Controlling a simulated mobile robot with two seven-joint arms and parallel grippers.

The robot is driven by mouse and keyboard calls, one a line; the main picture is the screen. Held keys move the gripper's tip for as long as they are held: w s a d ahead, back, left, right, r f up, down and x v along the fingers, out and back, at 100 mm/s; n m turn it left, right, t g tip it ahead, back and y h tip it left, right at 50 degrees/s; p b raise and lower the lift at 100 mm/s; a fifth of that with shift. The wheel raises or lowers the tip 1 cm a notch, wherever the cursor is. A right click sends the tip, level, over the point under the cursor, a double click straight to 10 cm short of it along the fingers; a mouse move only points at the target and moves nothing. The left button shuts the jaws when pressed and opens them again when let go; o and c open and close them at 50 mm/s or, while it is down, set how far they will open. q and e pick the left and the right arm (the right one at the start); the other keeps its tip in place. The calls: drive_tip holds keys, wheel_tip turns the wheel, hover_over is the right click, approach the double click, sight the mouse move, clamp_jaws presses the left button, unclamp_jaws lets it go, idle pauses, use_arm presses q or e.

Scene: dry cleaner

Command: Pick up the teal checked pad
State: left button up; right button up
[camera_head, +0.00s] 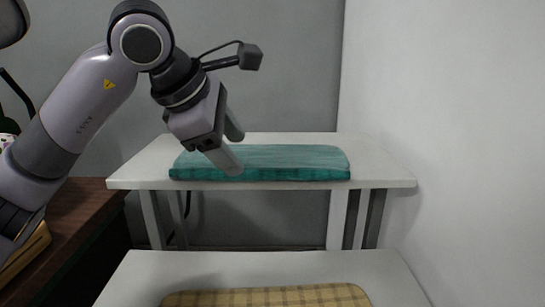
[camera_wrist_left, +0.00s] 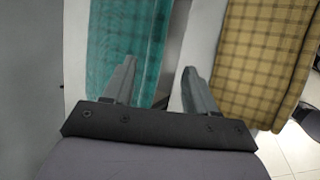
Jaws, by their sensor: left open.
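The teal checked pad (camera_head: 290,162) lies flat on the upper white shelf (camera_head: 380,175). In the left wrist view the teal pad (camera_wrist_left: 104,45) shows at the left. My left gripper (camera_head: 238,153) is open and empty at the left part of the pad, with its fingers pointing down to the right. In the left wrist view one finger of the left gripper (camera_wrist_left: 157,88) overlaps the pad and the other is over the white strip beside its edge. I cannot tell whether a finger touches the pad. My right gripper is not in view.
A yellow checked pad (camera_head: 275,297) lies on the lower white shelf (camera_head: 250,263) in front; it also shows in the left wrist view (camera_wrist_left: 260,60). A dark brown wooden surface (camera_head: 80,220) is at the left. A white wall (camera_head: 450,120) closes off the right side.

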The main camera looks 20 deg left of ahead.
sight(248, 169)
use_arm(q)
drive_tip(key=x, duration=0.2)
drive_tip(key=b+x, duration=0.1)
drive_tip(key=x, duration=0.1)
drive_tip(key=a+x, duration=0.1)
drive_tip(key=x, duration=0.2)
drive_tip(key=shift+w+b, duration=0.2)
drive_tip(key=shift+b, duration=0.1)
clamp_jaws()
